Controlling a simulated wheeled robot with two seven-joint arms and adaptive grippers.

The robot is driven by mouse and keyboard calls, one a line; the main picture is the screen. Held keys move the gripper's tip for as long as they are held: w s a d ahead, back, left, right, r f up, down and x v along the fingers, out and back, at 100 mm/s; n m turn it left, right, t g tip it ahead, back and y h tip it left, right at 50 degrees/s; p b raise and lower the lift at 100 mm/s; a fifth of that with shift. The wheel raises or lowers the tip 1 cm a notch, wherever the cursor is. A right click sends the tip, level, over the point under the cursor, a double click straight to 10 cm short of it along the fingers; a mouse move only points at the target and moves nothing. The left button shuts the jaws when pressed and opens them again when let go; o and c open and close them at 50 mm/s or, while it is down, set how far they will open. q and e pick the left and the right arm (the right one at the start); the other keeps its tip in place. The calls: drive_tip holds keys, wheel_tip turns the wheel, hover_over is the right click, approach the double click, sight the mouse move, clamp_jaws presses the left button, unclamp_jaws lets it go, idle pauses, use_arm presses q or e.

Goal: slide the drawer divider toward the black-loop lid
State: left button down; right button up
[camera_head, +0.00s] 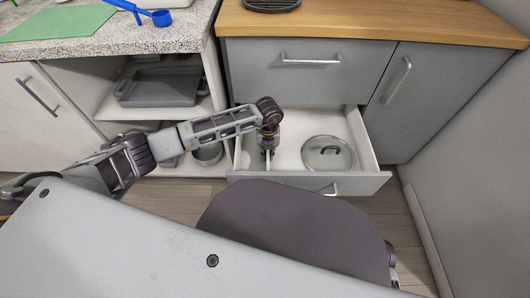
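The open drawer (357,184) is white inside with a grey front. The lid with the black loop handle (327,165) lies flat in its right part. My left gripper (268,153) points down into the drawer, left of the lid and apart from it. A thin pale strip, apparently the drawer divider (268,164), shows just below the gripper, running front to back. The gripper hides most of it, and whether the fingers are closed on it is too small to tell. My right gripper is not in view.
Closed grey drawer and cupboard fronts (300,80) stand above and right of the open drawer. A wooden counter (370,22) is above them. Open shelves at left hold a grey tray (160,88) and a metal pot (208,153). Drawer floor between gripper and lid looks clear.

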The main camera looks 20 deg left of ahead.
use_arm(q)
drive_tip(key=d, duration=0.2)
drive_tip(key=w+d, duration=0.1)
drive_tip(key=d, duration=0.2)
drive_tip(key=w+d, duration=0.1)
drive_tip(key=d, duration=0.2)
drive_tip(key=shift+w+d, duration=0.15)
drive_tip(key=shift+w, duration=0.05)
drive_tip(key=shift+d, duration=0.4)
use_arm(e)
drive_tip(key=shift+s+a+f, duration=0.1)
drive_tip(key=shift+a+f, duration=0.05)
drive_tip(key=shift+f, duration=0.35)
use_arm(q)
drive_tip(key=c, duration=1.5)
unclamp_jaws()
drive_tip(key=shift+w, duration=0.1)
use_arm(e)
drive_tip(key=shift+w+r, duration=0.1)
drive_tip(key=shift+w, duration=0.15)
use_arm(q)
drive_tip(key=shift+r, duration=0.15)
drive_tip(key=shift+r, duration=5.85)
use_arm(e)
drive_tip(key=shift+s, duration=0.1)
